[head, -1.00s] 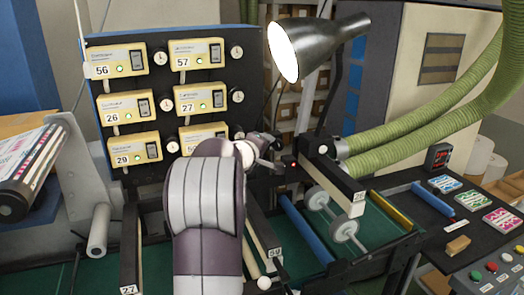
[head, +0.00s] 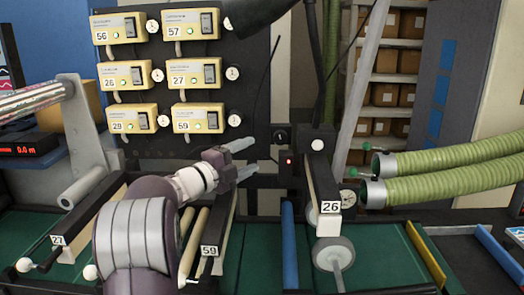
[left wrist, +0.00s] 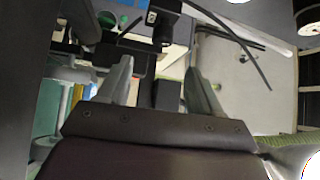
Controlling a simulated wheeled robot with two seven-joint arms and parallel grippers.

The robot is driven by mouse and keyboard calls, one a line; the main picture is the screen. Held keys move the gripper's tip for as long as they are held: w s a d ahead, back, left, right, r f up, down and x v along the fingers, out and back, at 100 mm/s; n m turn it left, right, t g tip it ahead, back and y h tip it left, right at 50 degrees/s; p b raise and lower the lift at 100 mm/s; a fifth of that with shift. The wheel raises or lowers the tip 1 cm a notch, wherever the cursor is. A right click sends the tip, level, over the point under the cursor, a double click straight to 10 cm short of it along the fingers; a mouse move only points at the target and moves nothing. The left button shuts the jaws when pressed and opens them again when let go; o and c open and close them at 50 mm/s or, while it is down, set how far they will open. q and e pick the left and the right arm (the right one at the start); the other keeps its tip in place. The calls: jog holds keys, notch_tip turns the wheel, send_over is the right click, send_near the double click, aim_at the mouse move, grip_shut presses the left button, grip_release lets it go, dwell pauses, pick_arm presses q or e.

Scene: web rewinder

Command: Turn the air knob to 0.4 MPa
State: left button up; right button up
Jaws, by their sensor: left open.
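My left gripper (head: 250,158) is open and empty, its two pale fingers pointing right. A small round black dial or knob (head: 280,137) sits on the dark panel just beyond the fingertips; I cannot tell for sure that it is the air knob, and no pressure reading is legible. Below it is a small black box with a lit red lamp (head: 289,161). The left wrist view shows the open fingers (left wrist: 157,66) with a dark block (left wrist: 166,92) between and beyond them; nothing is gripped. My right gripper is not in view.
Yellow numbered controllers (head: 198,118) with small white gauges fill the panel at left. A black bar labelled 26 (head: 322,180) juts forward right of the lamp. Green hoses (head: 450,155) lie at right. Another bar labelled 59 (head: 218,232) is below my gripper.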

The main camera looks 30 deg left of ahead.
aim_at(276, 140)
pick_arm(q)
jog(key=p+x, duration=0.2)
jog(key=x, duration=0.1)
jog(key=p+x, duration=0.2)
jog(key=x, duration=0.2)
jog(key=p+x, duration=0.3)
jog(key=shift+w+a+r, duration=0.15)
jog(key=shift+w+r, duration=0.1)
jog(key=shift+w, duration=0.1)
jog(key=shift+w+a, duration=0.1)
jog(key=shift+w, duration=0.25)
jog(key=shift+f, duration=0.1)
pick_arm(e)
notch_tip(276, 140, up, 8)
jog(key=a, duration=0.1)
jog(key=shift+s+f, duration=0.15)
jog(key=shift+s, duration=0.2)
pick_arm(q)
jog(key=shift+w, duration=0.1)
jog(key=c, duration=1.1)
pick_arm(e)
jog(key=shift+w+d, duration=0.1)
